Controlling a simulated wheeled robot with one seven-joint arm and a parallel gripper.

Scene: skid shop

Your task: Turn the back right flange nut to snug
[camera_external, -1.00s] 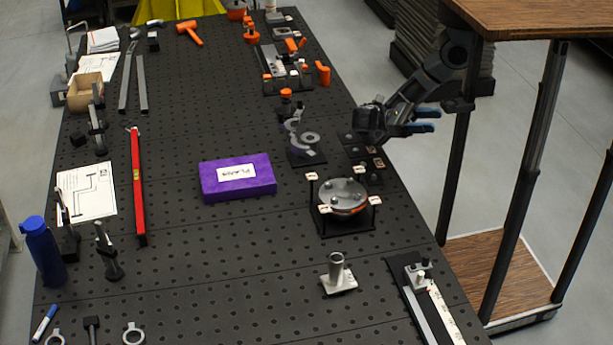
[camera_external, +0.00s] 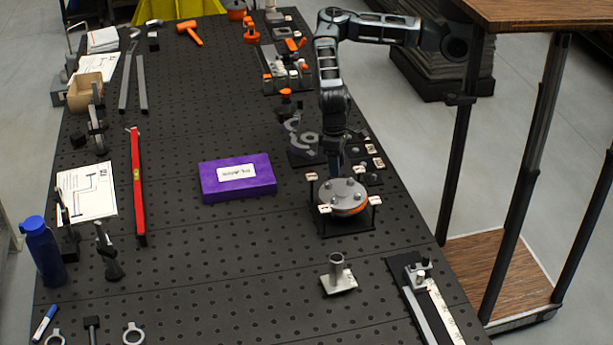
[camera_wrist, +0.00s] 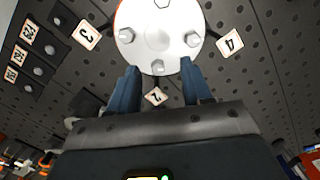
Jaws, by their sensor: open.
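The round grey flange (camera_external: 337,190) with an orange lower edge sits on a black stand with small numbered tags near the right side of the table. Several nuts are on its top. My gripper (camera_external: 336,172) points down at the flange's back edge. In the wrist view the blue fingers of my gripper (camera_wrist: 160,72) are apart, with one flange nut (camera_wrist: 157,67) seen between the tips and a numbered tag below it. Other nuts show at the left (camera_wrist: 129,36) and right (camera_wrist: 193,38). I cannot tell which is the back right nut, or whether the fingers touch any.
A purple box (camera_external: 237,190) lies left of the flange. A grey post on a plate (camera_external: 338,272) stands in front. A black board with small tagged parts (camera_external: 376,180) is behind right. The table between the purple box and grey post is clear.

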